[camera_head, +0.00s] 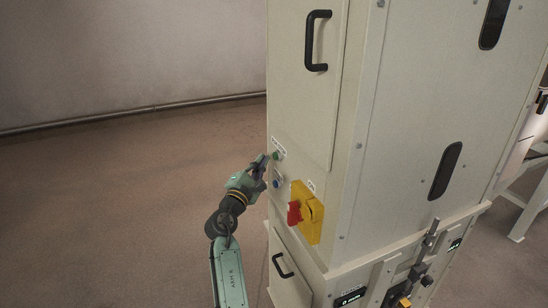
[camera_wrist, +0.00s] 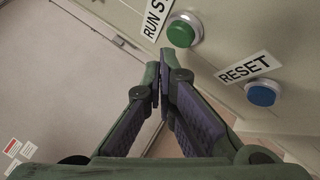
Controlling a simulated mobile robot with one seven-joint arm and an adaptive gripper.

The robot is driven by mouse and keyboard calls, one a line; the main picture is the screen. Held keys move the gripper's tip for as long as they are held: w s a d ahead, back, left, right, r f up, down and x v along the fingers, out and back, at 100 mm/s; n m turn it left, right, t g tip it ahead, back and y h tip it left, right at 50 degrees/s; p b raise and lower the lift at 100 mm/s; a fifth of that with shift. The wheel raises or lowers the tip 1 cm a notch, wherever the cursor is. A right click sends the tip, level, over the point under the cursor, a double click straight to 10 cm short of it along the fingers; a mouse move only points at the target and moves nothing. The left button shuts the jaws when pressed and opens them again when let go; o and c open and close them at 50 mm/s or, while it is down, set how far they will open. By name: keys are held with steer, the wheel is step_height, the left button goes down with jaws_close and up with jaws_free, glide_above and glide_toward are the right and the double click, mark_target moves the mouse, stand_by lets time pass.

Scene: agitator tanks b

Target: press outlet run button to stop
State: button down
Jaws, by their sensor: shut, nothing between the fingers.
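A round green button (camera_wrist: 181,33) in a silver ring sits on the pale cabinet face, beside a label (camera_wrist: 157,18) reading "RUN S" before the picture edge cuts it off. The word "outlet" is not readable on it. The green button also shows small in the head view (camera_head: 278,155). My gripper (camera_wrist: 158,72) is shut and empty. The head view shows my gripper (camera_head: 263,160) beside the cabinet's left face; contact cannot be told.
A blue button (camera_wrist: 262,94) with a RESET label (camera_wrist: 248,67) lies below right of the green one. A yellow plate with a red rotary switch (camera_head: 295,213) sticks out nearby. Black handles (camera_head: 317,41) project from the cabinet doors. The floor at left is clear.

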steer(key=shift+d, duration=0.1)
steer(key=shift+w+d, duration=0.15)
steer(key=shift+d, duration=0.2)
steer(key=shift+w+d, duration=0.15)
steer(key=shift+d, duration=0.35)
stand_by(0.8)
steer(key=shift+a, duration=0.15)
steer(key=shift+s+a, duration=0.3)
steer(key=shift+a, duration=0.4)
steer(key=shift+s+a, duration=0.25)
steer(key=shift+a, duration=0.55)
steer(key=shift+s+a, duration=0.25)
steer(key=shift+a, duration=0.6)
steer(key=shift+s+a, duration=0.25)
steer(key=shift+a, duration=0.55)
